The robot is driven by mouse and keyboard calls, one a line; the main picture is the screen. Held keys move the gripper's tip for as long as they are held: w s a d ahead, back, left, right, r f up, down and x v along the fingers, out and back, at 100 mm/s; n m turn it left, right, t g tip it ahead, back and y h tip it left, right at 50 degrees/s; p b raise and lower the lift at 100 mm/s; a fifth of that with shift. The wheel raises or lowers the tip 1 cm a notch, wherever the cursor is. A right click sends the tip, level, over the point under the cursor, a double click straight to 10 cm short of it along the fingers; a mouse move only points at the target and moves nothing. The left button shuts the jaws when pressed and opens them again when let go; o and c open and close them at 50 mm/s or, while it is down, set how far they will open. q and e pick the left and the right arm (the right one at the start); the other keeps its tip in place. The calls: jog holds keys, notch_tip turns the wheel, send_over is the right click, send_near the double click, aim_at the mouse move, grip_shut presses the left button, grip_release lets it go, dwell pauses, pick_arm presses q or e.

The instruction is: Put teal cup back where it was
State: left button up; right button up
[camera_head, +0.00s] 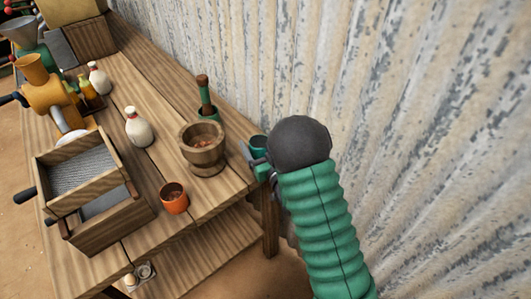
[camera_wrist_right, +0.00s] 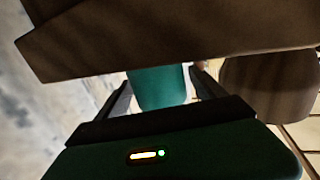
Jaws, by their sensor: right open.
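The teal cup (camera_head: 258,143) is at the right edge of the wooden table in the head view, partly hidden by my right gripper (camera_head: 256,160). In the right wrist view the teal cup (camera_wrist_right: 158,90) sits between the two dark fingers of my right gripper (camera_wrist_right: 161,82). The fingers are apart, with one on each side of the cup, and I cannot tell whether they touch it. The cup's upper part in that view is covered by a brown wooden piece. My left gripper is not in view.
A wooden mortar (camera_head: 203,160) stands close left of the gripper. An orange cup (camera_head: 174,198), white bottle (camera_head: 138,128) and wooden box (camera_head: 85,178) stand further left. A corrugated wall (camera_head: 400,100) rises on the right.

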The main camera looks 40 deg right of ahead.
aim_at(264, 151)
jog(key=s, duration=0.2)
jog(key=s+a, duration=0.1)
jog(key=s, duration=0.4)
jog(key=shift+s+a+r, duration=0.15)
jog(key=shift+s, duration=0.25)
jog(key=p, duration=0.3)
jog(key=s+p, duration=0.1)
jog(key=p, duration=0.2)
jog(key=shift+s+a+r, duration=0.2)
jog(key=shift+s+r, duration=0.05)
jog(key=shift+s, duration=0.05)
jog(key=shift+s+f+p, duration=0.3)
jog(key=shift+s+p, duration=0.05)
jog(key=shift+p, duration=0.05)
